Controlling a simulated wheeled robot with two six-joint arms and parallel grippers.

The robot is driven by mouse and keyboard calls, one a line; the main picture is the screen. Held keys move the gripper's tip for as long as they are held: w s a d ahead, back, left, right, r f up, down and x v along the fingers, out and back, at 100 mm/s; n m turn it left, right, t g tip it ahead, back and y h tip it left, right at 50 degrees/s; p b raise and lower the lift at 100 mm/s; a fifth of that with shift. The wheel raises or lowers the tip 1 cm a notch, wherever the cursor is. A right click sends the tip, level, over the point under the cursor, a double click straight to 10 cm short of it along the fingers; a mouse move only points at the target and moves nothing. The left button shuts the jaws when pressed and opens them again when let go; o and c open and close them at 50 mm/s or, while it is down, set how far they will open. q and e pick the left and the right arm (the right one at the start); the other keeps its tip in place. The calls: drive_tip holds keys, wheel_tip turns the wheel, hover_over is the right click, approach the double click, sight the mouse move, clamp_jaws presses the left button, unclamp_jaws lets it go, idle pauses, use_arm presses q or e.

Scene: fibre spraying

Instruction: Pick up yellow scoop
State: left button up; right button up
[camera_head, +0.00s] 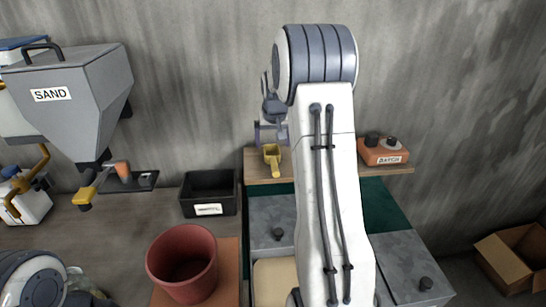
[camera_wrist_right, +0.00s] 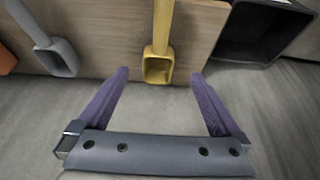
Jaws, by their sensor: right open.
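The yellow scoop (camera_head: 272,158) is at the left end of the wooden shelf in the head view. In the right wrist view the yellow scoop (camera_wrist_right: 158,68) has its bowl toward me and its handle running up out of frame. My right gripper (camera_wrist_right: 160,78) is open, with its two purple fingers on either side of the scoop's bowl and a gap on each side. In the head view my right gripper (camera_head: 270,133) is partly hidden and sits just above the scoop. My left arm shows at the bottom left corner, but its gripper is not visible.
A grey scoop (camera_wrist_right: 58,58) lies left of the yellow one in the wrist view. A black bin (camera_head: 209,193) stands left of the shelf (camera_head: 400,169). A red bucket (camera_head: 183,262), a sand hopper (camera_head: 75,80) and an orange batch box (camera_head: 383,152) stand around.

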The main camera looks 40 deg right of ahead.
sight(273, 157)
drive_tip(key=x, duration=0.3)
drive_tip(key=shift+f+p, duration=0.1)
drive_tip(key=shift+p, duration=0.25)
drive_tip(key=shift+w+d+f+p, duration=0.15)
drive_tip(key=shift+w+f+p, duration=0.1)
drive_tip(key=shift+f+p, duration=0.3)
drive_tip(key=p+x, duration=0.1)
drive_tip(key=x, duration=0.2)
drive_tip(key=shift+d+f+p, duration=0.15)
drive_tip(key=shift+d+p, duration=0.05)
drive_tip(key=shift+p, duration=0.2)
drive_tip(key=shift+w+f, duration=0.15)
drive_tip(key=shift+f, duration=0.25)
drive_tip(key=shift+c, duration=0.3)
drive_tip(key=c, duration=1.4)
drive_tip(key=shift+r, duration=0.1)
